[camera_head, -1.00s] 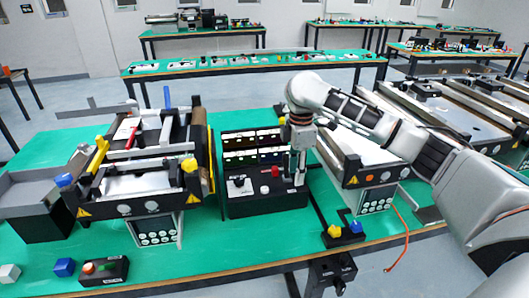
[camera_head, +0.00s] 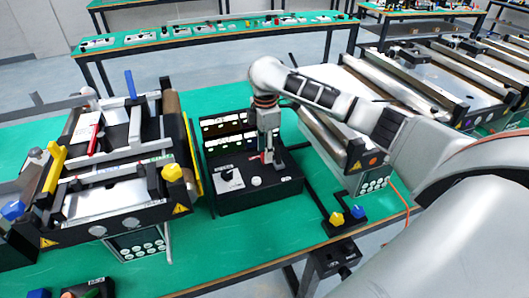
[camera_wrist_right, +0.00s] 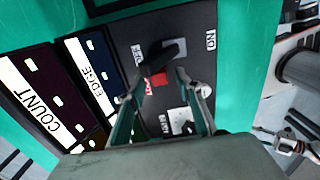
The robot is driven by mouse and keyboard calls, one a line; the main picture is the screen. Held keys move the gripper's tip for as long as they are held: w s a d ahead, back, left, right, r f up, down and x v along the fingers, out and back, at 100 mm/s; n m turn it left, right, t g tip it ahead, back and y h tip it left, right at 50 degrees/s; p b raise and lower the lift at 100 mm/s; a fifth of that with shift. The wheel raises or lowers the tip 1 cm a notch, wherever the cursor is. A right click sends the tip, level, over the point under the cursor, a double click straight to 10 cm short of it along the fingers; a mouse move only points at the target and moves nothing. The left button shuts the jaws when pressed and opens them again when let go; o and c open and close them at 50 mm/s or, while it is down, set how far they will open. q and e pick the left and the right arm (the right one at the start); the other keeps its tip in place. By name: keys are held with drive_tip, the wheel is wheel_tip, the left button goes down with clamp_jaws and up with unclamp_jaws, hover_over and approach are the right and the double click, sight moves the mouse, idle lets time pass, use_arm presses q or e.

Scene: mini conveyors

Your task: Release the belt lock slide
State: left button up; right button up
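The black control box (camera_head: 255,197) stands mid-table, with dark display panels behind its top. A small red part (camera_head: 266,157) is on its top, directly below my right gripper (camera_head: 266,152). In the right wrist view, the red part (camera_wrist_right: 160,78) lies beside a black handle (camera_wrist_right: 157,61) and a silver plate. My right gripper's two fingers (camera_wrist_right: 164,80) stand apart, either side of the red part. I cannot tell if they touch it. Which part is the belt lock slide cannot be read from the labels. My left gripper is out of view.
A black selector switch (camera_head: 228,175) on a white plate and a pale round button (camera_head: 257,181) share the box top. A mini conveyor (camera_head: 110,190) stands to the left, another (camera_head: 345,140) to the right. A yellow-and-blue button unit (camera_head: 347,215) sits at the front edge.

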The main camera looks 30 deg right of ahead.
drive_tip(key=shift+f, duration=0.7)
clamp_jaws()
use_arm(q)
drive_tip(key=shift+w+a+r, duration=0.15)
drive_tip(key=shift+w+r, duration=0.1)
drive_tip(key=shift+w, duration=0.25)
